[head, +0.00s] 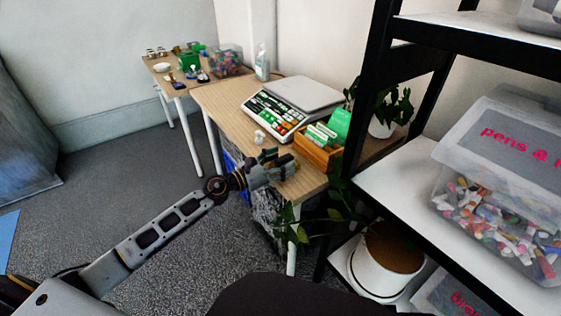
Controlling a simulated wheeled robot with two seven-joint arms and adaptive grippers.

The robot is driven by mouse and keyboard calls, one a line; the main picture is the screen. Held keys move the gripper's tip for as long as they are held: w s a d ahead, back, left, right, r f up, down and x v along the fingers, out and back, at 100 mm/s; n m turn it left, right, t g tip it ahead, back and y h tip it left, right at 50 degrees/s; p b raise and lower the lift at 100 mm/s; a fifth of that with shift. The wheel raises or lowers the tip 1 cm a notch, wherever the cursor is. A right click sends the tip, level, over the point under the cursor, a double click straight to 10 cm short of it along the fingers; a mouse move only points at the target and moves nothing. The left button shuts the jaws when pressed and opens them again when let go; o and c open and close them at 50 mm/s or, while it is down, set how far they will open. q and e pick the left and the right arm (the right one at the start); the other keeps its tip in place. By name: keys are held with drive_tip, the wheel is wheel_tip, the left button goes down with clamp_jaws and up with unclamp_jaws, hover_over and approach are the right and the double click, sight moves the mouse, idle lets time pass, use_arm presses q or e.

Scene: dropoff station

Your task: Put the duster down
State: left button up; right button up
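My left arm reaches in from the lower left, and my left gripper (277,164) is over the near end of the wooden table (228,112), in front of the scale. A small tan and dark shape shows at its fingertips; I cannot tell whether this is the duster or part of the fingers. The finger gap is too small to read. I cannot make out a duster for certain anywhere. A small white object (260,137) stands on the table just behind the gripper. My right gripper is not in view.
A weighing scale (276,118) and a wooden box of green and white packs (318,144) stand beyond the gripper. Leafy plants and a black-framed shelf (393,180) crowd the right. A second table (157,66) holds small items. Bare tabletop lies left of the scale.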

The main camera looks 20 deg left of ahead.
sight(276, 162)
use_arm(q)
drive_tip(key=shift+r, duration=0.2)
drive_tip(key=shift+s+a, duration=0.1)
drive_tip(key=shift+a, duration=0.05)
drive_tip(key=shift+s+a+f, duration=0.15)
drive_tip(key=shift+s+a, duration=0.1)
drive_tip(key=shift+s, duration=0.1)
drive_tip(key=shift+v, duration=1.4)
drive_tip(key=shift+b+v, duration=0.4)
drive_tip(key=shift+v, duration=3.6)
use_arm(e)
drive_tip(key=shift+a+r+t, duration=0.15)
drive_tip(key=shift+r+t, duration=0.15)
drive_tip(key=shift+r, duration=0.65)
